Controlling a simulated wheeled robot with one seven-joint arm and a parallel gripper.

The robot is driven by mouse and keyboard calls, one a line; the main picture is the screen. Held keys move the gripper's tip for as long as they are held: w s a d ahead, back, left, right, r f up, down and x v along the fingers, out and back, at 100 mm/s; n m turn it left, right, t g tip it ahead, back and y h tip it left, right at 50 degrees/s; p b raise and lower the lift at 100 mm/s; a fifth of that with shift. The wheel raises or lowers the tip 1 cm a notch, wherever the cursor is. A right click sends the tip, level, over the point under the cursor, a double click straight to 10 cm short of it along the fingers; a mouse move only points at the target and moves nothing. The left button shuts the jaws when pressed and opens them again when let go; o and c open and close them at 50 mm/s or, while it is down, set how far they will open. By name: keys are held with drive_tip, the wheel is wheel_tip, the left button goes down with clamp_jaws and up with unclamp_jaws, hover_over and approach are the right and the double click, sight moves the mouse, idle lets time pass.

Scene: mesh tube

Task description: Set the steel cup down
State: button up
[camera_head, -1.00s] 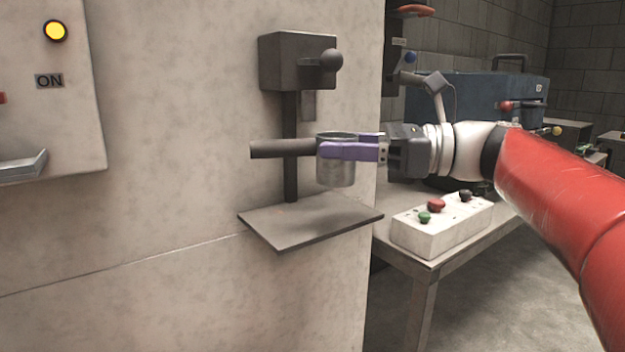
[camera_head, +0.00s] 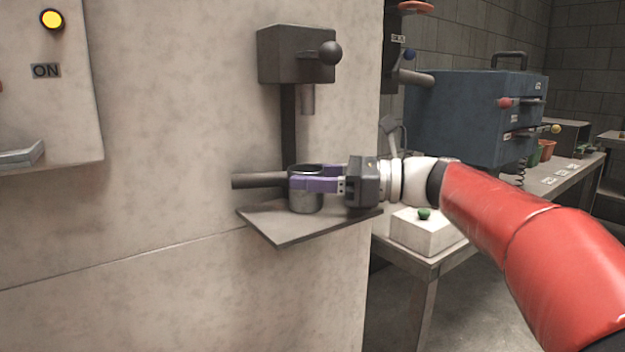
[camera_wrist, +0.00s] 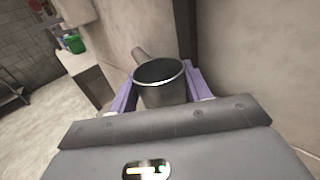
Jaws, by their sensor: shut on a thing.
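The steel cup (camera_head: 305,202) is a grey metal cup with a dark handle (camera_head: 258,180) pointing left in the head view. My gripper (camera_head: 314,184) has purple fingers shut on the cup from both sides. The cup is upright and its base appears at or just above the grey shelf plate (camera_head: 290,230); I cannot tell whether it touches. In the wrist view the cup (camera_wrist: 161,91) sits between the purple fingers, its dark opening facing the camera and its handle pointing away. The cup's underside is hidden.
A dark dispenser (camera_head: 296,54) with a ball-ended lever and a downward spout (camera_head: 308,99) is on the wall above the plate. A white button box (camera_head: 425,232) stands on the table at right. A blue machine (camera_head: 465,115) is behind my arm.

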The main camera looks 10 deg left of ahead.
drive_tip(key=o, duration=1.2)
drive_tip(key=shift+f, duration=0.1)
drive_tip(key=shift+c, duration=0.2)
drive_tip(key=shift+d+r, duration=0.1)
drive_tip(key=shift+r, duration=0.1)
drive_tip(key=d, duration=1.2)
drive_tip(key=shift+w, duration=0.45)
